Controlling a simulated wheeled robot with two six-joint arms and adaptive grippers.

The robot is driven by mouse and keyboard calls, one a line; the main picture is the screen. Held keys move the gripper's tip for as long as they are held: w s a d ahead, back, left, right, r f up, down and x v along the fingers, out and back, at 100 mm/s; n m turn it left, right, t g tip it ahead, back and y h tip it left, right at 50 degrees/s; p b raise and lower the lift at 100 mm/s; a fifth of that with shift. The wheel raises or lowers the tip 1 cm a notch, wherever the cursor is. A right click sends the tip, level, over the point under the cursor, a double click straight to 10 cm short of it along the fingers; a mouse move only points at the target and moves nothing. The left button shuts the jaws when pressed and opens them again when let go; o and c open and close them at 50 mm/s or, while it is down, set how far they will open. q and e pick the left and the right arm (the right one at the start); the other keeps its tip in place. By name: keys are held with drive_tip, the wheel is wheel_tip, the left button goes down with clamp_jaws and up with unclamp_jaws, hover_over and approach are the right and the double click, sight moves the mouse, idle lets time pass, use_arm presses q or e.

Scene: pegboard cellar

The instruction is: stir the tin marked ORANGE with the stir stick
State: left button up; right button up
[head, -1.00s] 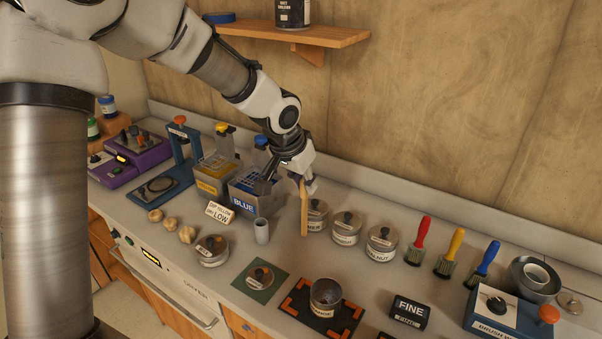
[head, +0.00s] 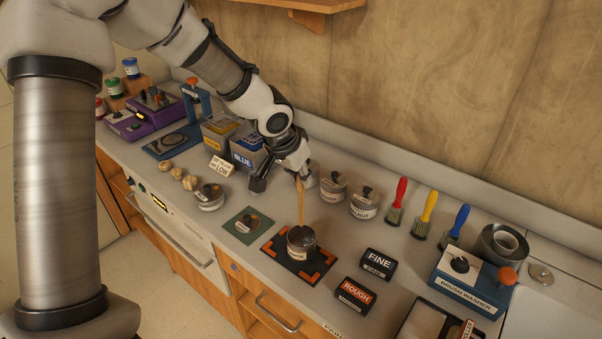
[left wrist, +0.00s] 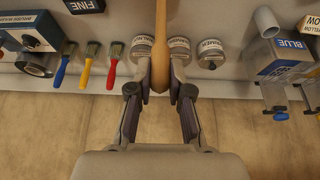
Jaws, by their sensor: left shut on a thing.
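My left gripper (head: 298,172) is shut on the wooden stir stick (head: 301,205), which hangs nearly upright below it. In the left wrist view the stick (left wrist: 160,45) is between the fingers (left wrist: 160,78) and runs out of the top edge. The open metal tin (head: 301,246) stands on a black mat with orange corners (head: 271,251); its label is too small to read surely now. The stick's lower end shows just at the tin's far rim; I cannot tell whether it is inside or behind. My right gripper is not in view.
A lid (head: 247,222) lies on a green mat left of the tin. Closed tins (head: 365,203) stand behind it. FINE (head: 379,264) and ROUGH (head: 354,294) blocks are to the right. Brushes (head: 427,214) and a brush washer (head: 467,281) stand further right.

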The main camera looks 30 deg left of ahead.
sight(299, 208)
use_arm(q)
wheel_tip(299, 208, down, 2)
drive_tip(key=shift+d+f+b, duration=0.1)
drive_tip(key=shift+d+b, duration=0.05)
drive_tip(key=shift+b, duration=0.5)
wheel_tip(299, 208, down, 2)
drive_tip(key=shift+f+b, duration=0.25)
drive_tip(key=shift+b, duration=0.9)
wheel_tip(299, 208, down, 6)
drive_tip(key=b, duration=0.6)
drive_tip(key=shift+r, duration=0.15)
drive_tip(key=shift+a, duration=0.2)
